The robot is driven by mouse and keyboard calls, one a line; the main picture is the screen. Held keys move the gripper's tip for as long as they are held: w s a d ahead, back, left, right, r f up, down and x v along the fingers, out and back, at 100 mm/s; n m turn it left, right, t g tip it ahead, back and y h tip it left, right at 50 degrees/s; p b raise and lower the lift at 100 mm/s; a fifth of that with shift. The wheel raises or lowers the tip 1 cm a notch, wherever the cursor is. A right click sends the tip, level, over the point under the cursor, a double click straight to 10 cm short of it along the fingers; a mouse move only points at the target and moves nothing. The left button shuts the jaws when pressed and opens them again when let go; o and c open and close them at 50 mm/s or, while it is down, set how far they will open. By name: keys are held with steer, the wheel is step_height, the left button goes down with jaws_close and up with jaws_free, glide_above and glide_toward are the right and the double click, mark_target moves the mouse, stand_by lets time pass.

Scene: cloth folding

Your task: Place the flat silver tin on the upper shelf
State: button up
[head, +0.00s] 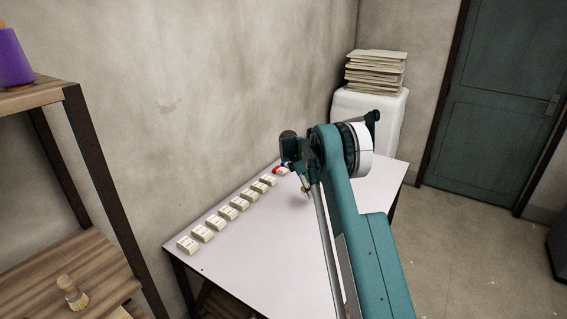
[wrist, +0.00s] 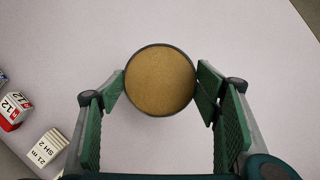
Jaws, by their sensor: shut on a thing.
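In the wrist view a round tin (wrist: 160,82) with a mustard-brown face and a thin dark grey rim sits between the green finger pads. Its side is hidden, so I cannot tell whether it is silver. My gripper (wrist: 161,88) is shut on it, one pad at each side. In the head view my gripper (head: 303,184) is over the far part of the white table, and the tin is mostly hidden by my arm. The upper shelf (head: 40,97) is a wooden board on dark posts at the left edge.
A purple spool (head: 13,58) stands on the upper shelf. A brush (head: 72,293) is on the lower shelf (head: 75,265). Several cream blocks (head: 226,213) line the left side of the table (head: 270,240). A red-and-white block (wrist: 13,110) lies left of my gripper.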

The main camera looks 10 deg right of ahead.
mark_target(296, 270)
steer(key=s+a+f+m+g, duration=0.1)
steer(key=s+a+f+m, duration=0.1)
steer(key=s, duration=0.4)
steer(key=s+a+f+m+g+y, duration=0.1)
steer(key=s+a+f+m, duration=0.1)
steer(key=s+a+m, duration=0.2)
steer(key=s+a+f+m+g, duration=0.1)
steer(key=s+a+f+m, duration=0.1)
steer(key=s, duration=0.6)
steer(key=shift+a+m, duration=0.4)
steer(key=shift+m, duration=0.3)
steer(key=s+a+m+y, duration=0.1)
steer(key=s+a+m, duration=0.1)
steer(key=s, duration=0.4)
steer(key=s+a+f+m+g+y, duration=0.1)
steer(key=s+a+m, duration=0.2)
steer(key=s, duration=0.4)
steer(key=s+a+f+m+y, duration=0.1)
steer(key=s+a+m, duration=0.1)
steer(key=s, duration=0.4)
steer(key=shift+s+a+m+g, duration=0.3)
steer(key=shift+m, duration=0.5)
steer(key=shift+w, duration=0.15)
